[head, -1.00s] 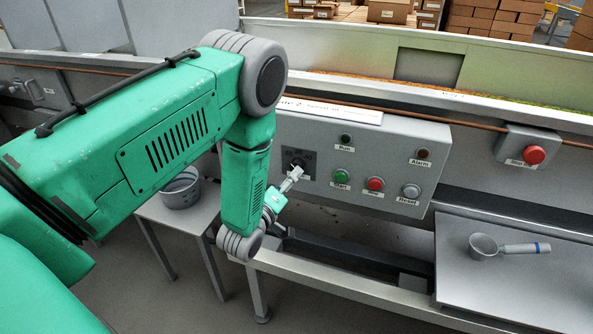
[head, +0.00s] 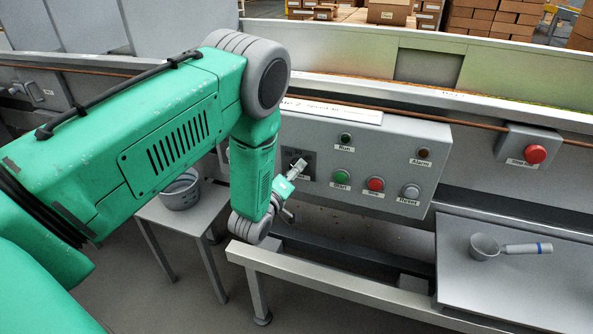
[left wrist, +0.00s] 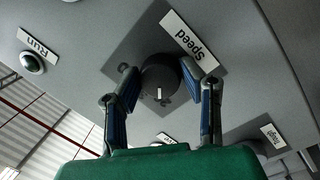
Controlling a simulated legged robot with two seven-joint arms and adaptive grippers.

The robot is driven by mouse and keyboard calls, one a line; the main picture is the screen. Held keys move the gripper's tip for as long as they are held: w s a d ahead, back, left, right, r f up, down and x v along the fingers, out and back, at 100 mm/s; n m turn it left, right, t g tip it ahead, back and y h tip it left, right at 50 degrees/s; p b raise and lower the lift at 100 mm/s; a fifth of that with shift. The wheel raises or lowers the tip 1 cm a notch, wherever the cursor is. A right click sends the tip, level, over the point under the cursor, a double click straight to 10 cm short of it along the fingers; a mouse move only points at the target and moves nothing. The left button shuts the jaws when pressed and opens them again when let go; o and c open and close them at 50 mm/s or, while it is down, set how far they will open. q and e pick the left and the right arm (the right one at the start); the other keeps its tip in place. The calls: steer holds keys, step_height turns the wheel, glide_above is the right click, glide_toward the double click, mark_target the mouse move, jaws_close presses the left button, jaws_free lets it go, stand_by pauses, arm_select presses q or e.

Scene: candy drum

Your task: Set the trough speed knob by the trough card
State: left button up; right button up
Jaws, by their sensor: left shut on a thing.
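The dark round speed knob (left wrist: 160,76) sits on a dark plate beside the "Speed" label (left wrist: 189,38) in the left wrist view. A short white mark shows on its face. My left gripper (left wrist: 161,80) is shut on the knob, one finger on each side. In the head view my left gripper (head: 297,167) is at the left part of the grey control panel (head: 330,138) and mostly hides the knob. A white strip with print (head: 335,111) lies along the panel's top; its small text is unreadable, so I cannot tell if it is the trough card. My right gripper is out of view.
Green (head: 341,176), red (head: 376,184) and grey (head: 411,191) buttons sit right of the knob. A red stop button (head: 535,154) is farther right. A scoop (head: 485,246) lies on the right table (head: 510,290). A bucket (head: 180,190) stands at left.

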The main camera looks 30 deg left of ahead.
arm_select(q)
steer(key=m+p, duration=0.1)
steer(key=m, duration=0.3)
steer(key=m+g+y+p, duration=0.1)
steer(key=m, duration=0.3)
steer(key=m+p, duration=0.1)
steer(key=m, duration=0.3)
steer(key=shift+w+a+r+g, duration=0.15)
steer(key=shift+r+g, duration=0.15)
steer(key=shift+g, duration=0.1)
steer(key=shift+m+y, duration=0.5)
steer(key=shift+m, duration=1.7)
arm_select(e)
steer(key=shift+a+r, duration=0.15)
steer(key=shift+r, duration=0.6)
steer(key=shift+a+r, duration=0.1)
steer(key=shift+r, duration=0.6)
arm_select(q)
steer(key=o, duration=1.1)
steer(key=shift+o, duration=0.2)
steer(key=shift+f, duration=0.1)
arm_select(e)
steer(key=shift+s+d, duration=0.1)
